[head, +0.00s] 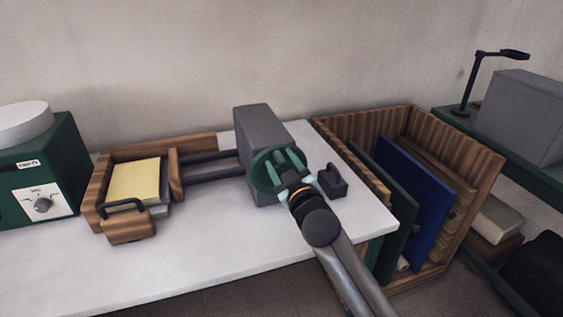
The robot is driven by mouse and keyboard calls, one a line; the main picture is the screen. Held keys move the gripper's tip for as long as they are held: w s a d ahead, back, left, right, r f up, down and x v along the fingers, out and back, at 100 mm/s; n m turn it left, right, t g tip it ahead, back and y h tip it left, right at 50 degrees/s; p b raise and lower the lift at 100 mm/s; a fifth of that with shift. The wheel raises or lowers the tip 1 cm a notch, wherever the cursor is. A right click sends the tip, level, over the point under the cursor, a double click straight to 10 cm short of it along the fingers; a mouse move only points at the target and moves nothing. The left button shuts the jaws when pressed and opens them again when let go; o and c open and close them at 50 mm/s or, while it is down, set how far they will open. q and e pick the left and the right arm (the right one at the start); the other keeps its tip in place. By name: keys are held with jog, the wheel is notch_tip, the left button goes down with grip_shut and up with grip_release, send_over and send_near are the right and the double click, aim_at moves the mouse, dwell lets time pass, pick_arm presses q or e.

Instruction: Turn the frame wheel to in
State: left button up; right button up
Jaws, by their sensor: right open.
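The frame wheel (262,173) is a green round wheel on the side of a grey block (262,125) on the white table. My right gripper (289,174) is at the wheel's right part, its fingers overlapping the wheel in view; it is open, and I cannot tell whether it touches. Two dark rods (212,157) run from the block to a wooden frame (176,177) on the left. The frame holds a pale yellow pad (135,181) and has a wooden block with a dark handle (126,205) at its front. My left gripper is not in view.
A small dark block (332,182) stands just right of my right gripper. A wooden crate (478,190) with upright green and blue boards stands at the right. The table's front (230,235) is clear.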

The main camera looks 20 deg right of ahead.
grip_shut()
dwell(0.5)
dwell(1.0)
